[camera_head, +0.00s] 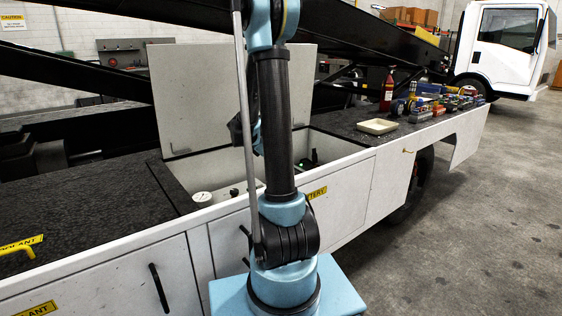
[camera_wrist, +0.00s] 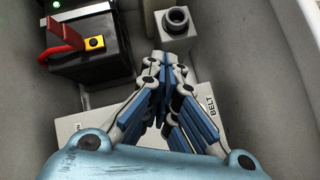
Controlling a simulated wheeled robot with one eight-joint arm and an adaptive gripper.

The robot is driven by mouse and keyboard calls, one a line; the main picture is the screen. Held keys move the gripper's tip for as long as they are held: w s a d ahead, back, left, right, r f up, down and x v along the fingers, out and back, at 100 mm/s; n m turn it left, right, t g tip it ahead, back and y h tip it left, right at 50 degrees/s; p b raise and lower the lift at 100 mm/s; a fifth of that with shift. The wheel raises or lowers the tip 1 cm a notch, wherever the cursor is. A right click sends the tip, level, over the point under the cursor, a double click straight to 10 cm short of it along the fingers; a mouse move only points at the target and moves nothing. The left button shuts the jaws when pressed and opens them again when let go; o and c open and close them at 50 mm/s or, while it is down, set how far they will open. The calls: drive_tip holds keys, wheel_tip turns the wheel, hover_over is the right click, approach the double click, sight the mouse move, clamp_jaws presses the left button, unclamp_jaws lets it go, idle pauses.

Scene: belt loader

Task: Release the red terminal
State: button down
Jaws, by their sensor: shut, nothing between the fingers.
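In the wrist view, a red lever-like terminal part (camera_wrist: 66,34) sits on top of a black battery (camera_wrist: 85,66) at the upper left. A yellow piece with a dark dot (camera_wrist: 95,42) lies beside its lower right end. My gripper (camera_wrist: 162,62) is shut and empty. Its blue and grey fingers meet to the right of the battery, apart from the red part in the picture. In the head view my arm covers part of the open compartment (camera_head: 225,175), and the red terminal and my gripper cannot be made out there.
In the wrist view, a grey block with a round socket (camera_wrist: 175,22) stands right of the battery, and a plate marked BELT (camera_wrist: 208,103) lies below. The compartment walls are close. In the head view a raised lid (camera_head: 185,95), gauge (camera_head: 202,197), tray (camera_head: 377,126) and red bottle (camera_head: 387,90) stand around.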

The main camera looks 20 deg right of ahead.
drive_tip(key=s+a+r+m+y, duration=0.2)
drive_tip(key=s+r+m, duration=0.3)
drive_tip(key=s, duration=0.5)
drive_tip(key=shift+s+a+r+m, duration=0.15)
drive_tip(key=shift+a+r+m, duration=0.2)
drive_tip(key=shift+m, duration=0.65)
drive_tip(key=s+m, duration=0.1)
drive_tip(key=s, duration=0.2)
drive_tip(key=s+r+m+y, duration=0.1)
drive_tip(key=s+m, duration=0.1)
drive_tip(key=s+r+m+t, duration=0.1)
drive_tip(key=s+m, duration=0.1)
drive_tip(key=s, duration=0.1)
drive_tip(key=shift+s, duration=0.35)
drive_tip(key=s+a+f+m+y, duration=0.4)
drive_tip(key=s+a+f, duration=0.5)
drive_tip(key=s+a, duration=0.3)
drive_tip(key=shift+s+a+t+y, duration=0.25)
drive_tip(key=shift+a+y, duration=0.2)
drive_tip(key=shift+y, duration=0.35)
drive_tip(key=shift+f, duration=0.1)
